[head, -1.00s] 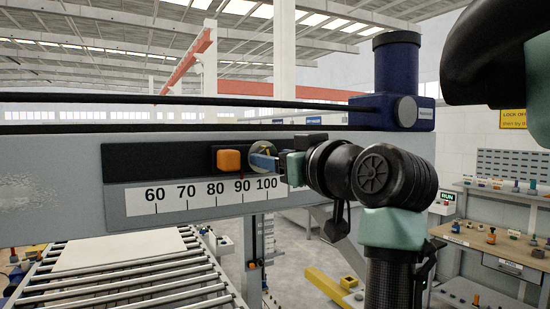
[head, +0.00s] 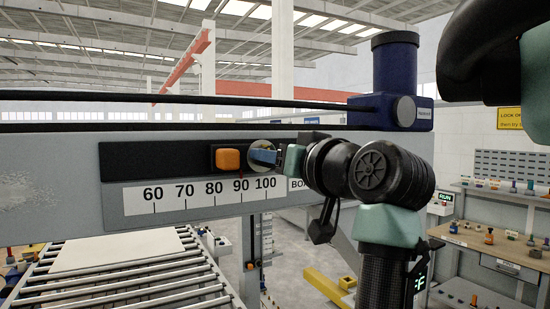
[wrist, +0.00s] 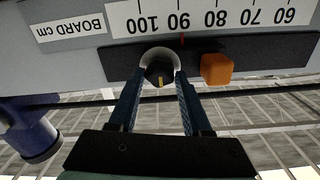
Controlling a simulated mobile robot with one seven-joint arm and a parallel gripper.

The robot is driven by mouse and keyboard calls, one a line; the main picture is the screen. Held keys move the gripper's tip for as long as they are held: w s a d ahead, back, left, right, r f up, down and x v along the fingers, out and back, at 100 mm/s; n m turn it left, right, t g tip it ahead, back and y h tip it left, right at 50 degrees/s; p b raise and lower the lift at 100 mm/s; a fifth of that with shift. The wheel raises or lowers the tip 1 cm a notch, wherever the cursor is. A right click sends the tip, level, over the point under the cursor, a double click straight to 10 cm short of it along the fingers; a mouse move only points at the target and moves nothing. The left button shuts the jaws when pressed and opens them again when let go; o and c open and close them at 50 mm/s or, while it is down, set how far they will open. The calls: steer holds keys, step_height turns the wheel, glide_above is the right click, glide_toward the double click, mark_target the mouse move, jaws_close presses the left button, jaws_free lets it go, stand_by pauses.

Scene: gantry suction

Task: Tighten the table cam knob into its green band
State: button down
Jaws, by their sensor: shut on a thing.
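A round cam knob (wrist: 160,62) with a pale rim, dark centre and small yellow mark sits on the dark slide strip, between my finger tips in the wrist view. My gripper (wrist: 159,76) is shut on it, with one blue finger on each side. In the head view the knob (head: 261,145) shows only partly behind a blue finger, right of the orange block. My gripper (head: 265,155) reaches it from the right. I cannot make out a green band around the knob in either view.
An orange block (head: 228,159) sits on the strip close beside the knob, with a red pointer near 90 on the white scale (head: 200,195). A blue motor housing (head: 396,85) stands above my wrist. A roller conveyor (head: 140,290) lies below the beam.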

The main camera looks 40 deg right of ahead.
steer(key=shift+w+f+m, duration=0.1)
steer(key=shift+m, duration=1.4)
steer(key=shift+c, duration=1.7)
jaws_free()
steer(key=shift+w, duration=0.15)
steer(key=shift+s, duration=0.2)
